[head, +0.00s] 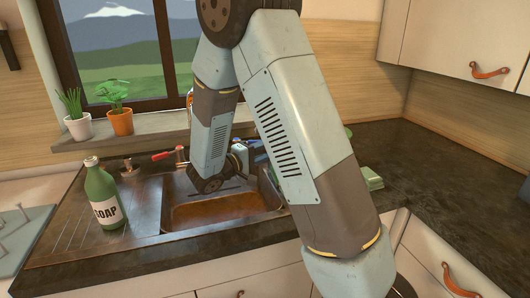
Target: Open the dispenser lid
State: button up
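No dispenser with a lid can be made out for sure. A green bottle (101,196) labelled SOAP stands upright on the left drainboard, well to the left of my arm. My arm reaches down over the sink, and its end bends to the right. My gripper (241,154) appears small near the back right of the sink, partly hidden behind my forearm. Its fingers cannot be made out, nor whether it holds anything. Blue and green items (260,158) show beside it, mostly hidden by my arm.
The brown sink (225,209) lies under my arm. A red-handled tap lever (163,155) is behind it. Two potted plants (120,121) (77,126) stand on the sill. Green sponge-like pads (371,178) lie right of my arm. The dark counter (440,165) at right is clear.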

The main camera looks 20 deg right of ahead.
grip_shut()
jog(key=shift+s+d, duration=0.1)
dwell(0.5)
